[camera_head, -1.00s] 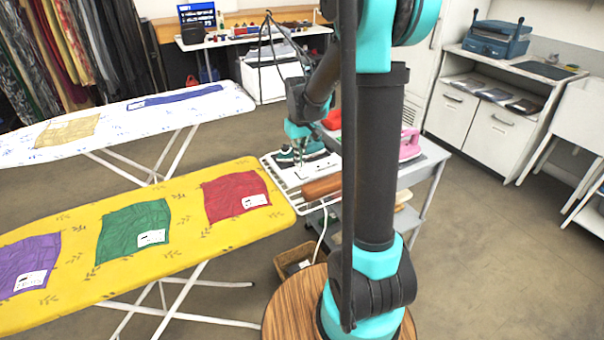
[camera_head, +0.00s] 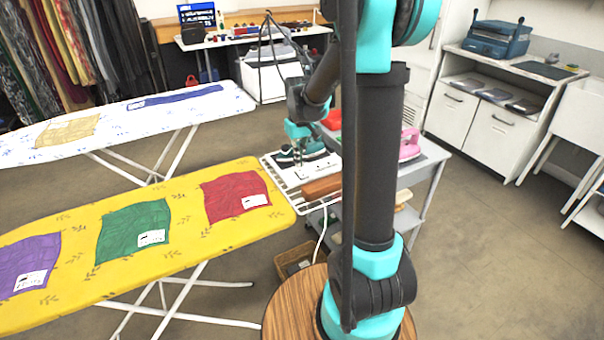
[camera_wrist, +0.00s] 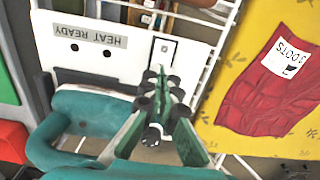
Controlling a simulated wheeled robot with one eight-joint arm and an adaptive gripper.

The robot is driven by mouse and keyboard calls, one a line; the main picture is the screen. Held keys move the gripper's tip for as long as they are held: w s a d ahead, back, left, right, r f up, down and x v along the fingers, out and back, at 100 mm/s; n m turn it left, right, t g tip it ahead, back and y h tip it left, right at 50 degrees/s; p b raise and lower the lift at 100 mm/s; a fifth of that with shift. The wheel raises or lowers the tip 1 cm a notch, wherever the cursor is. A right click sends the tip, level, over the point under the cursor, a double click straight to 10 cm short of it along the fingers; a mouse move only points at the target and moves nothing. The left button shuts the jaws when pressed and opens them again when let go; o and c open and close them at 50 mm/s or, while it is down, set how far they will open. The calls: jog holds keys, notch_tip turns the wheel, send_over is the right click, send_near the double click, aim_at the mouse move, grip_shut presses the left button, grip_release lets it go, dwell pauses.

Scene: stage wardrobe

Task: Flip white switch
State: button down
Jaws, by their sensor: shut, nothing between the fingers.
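The white switch (camera_wrist: 164,50) is a small plate with a dark outline on a white panel (camera_wrist: 80,66) in the wrist view. The panel also carries a "HEAT READY" label (camera_wrist: 90,36), upside down in this view, and dark round spots. My gripper (camera_wrist: 158,78) is shut and empty, with its tips just below the switch in the picture. I cannot tell whether they touch the panel. In the head view my gripper (camera_head: 299,165) is over the white panel at the end of the yellow ironing board, and the switch is too small to make out.
A teal iron-like object (camera_wrist: 85,115) stands close beside my gripper. A red garment (camera_wrist: 268,90) lies on the yellow board (camera_head: 180,245). A brown block (camera_head: 322,187) and a pink iron (camera_head: 409,146) are nearby. Open floor (camera_head: 480,260) lies to the right.

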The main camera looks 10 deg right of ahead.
aim_at(300, 170)
jog(key=shift+f, duration=1.05)
dwell(0.6)
jog(key=shift+r, duration=3.5)
jog(key=shift+m+t, duration=0.8)
jog(key=shift+t, duration=0.1)
jog(key=s, duration=0.3)
jog(key=s+d+f, duration=0.1)
jog(key=s, duration=0.2)
jog(key=s+d+f, duration=0.1)
jog(key=s, duration=0.2)
jog(key=shift+s+d+f, duration=0.1)
jog(key=shift+s+f, duration=0.15)
jog(key=s+d+f+m+t, duration=0.2)
jog(key=s+f, duration=0.4)
jog(key=s, duration=0.6)
jog(key=shift+s, duration=0.25)
jog(key=c, duration=2.3)
grip_release()
jog(key=shift+a, duration=0.1)
